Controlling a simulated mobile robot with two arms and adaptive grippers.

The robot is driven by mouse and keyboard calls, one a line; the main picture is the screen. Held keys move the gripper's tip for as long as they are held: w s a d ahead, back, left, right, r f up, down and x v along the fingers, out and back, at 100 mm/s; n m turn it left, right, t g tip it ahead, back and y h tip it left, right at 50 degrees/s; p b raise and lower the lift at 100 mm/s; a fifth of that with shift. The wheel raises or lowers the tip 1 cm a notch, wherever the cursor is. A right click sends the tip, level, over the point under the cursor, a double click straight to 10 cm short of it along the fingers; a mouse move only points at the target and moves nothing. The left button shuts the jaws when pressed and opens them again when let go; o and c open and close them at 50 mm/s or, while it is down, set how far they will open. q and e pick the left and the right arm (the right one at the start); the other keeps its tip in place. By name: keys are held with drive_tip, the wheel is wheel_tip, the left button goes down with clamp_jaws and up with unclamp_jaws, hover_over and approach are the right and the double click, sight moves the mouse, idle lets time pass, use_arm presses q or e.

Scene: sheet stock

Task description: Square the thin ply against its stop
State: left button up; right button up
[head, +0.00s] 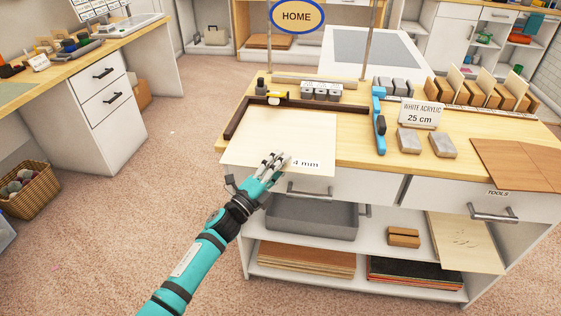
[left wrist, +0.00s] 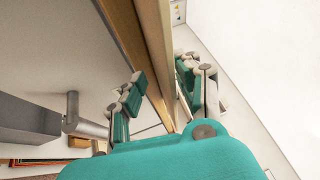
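The thin ply (head: 290,133) is a pale sheet with a "4 mm" label, lying flat on the bench's left part. Its front edge reaches past the bench's front edge. The stop (head: 237,121) is a dark brown L-shaped fence along the sheet's left and back sides. My left gripper (head: 276,160) is at the sheet's front edge, left of the label. In the left wrist view its fingers (left wrist: 160,95) are apart, one on each side of a wooden edge. It appears open; contact with the sheet is unclear. My right gripper is out of view.
A blue tool (head: 379,125), grey blocks (head: 410,141) and a white acrylic sign (head: 421,113) stand right of the ply. Brown sheets (head: 515,165) lie at the right. Drawer handles (head: 309,191) stick out below the front edge. A small yellow-topped item (head: 277,96) sits by the stop.

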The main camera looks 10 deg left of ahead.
sight(283, 170)
use_arm(q)
drive_tip(key=shift+s+p, duration=0.35)
drive_tip(key=shift+s, duration=0.35)
drive_tip(key=shift+s+a+p, duration=0.1)
drive_tip(key=shift+s+p, duration=0.6)
drive_tip(key=shift+s, duration=0.95)
drive_tip(key=shift+s+p, duration=0.5)
drive_tip(key=shift+s, duration=1.05)
